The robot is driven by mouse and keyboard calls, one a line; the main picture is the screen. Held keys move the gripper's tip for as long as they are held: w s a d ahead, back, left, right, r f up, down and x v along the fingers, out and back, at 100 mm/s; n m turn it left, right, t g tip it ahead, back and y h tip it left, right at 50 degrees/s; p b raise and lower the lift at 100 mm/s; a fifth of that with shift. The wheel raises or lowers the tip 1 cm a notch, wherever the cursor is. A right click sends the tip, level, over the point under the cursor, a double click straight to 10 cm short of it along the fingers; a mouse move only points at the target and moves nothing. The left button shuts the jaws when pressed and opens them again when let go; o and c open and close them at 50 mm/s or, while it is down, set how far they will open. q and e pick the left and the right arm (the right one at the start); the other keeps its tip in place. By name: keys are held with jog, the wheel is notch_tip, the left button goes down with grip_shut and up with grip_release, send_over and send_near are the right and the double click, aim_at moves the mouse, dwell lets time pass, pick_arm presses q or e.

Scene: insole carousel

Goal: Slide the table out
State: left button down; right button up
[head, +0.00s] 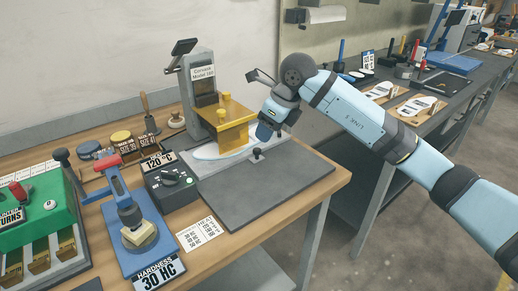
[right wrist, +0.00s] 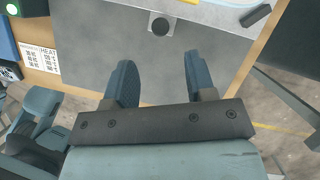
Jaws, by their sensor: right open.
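The press (head: 203,75), marked Corvane Model 160, stands on the wooden bench. Its light grey table (head: 212,170) lies low at its foot, under a gold block (head: 228,133) and a pale blue-white sheet (head: 205,152). A dark knob (head: 257,154) sits at the table's front edge; it also shows in the right wrist view (right wrist: 159,25). My right gripper (head: 268,132) is above and behind the knob in the head view. In the right wrist view my right gripper (right wrist: 160,62) is open and empty, with the knob beyond its fingertips, not touched. My left gripper is not in view.
A flat dark grey mat (head: 265,190) in front of the table is clear. To the left stand a dark control box (head: 170,185) reading 120 °C, a blue hardness tester (head: 130,225) and a green machine (head: 40,215). Another bench (head: 440,105) with tools runs along the right.

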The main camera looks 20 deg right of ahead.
aim_at(258, 150)
jog(key=b+x, duration=0.1)
jog(key=x, duration=0.6)
jog(key=shift+w+f, duration=0.15)
jog(key=shift+w, duration=0.05)
grip_shut()
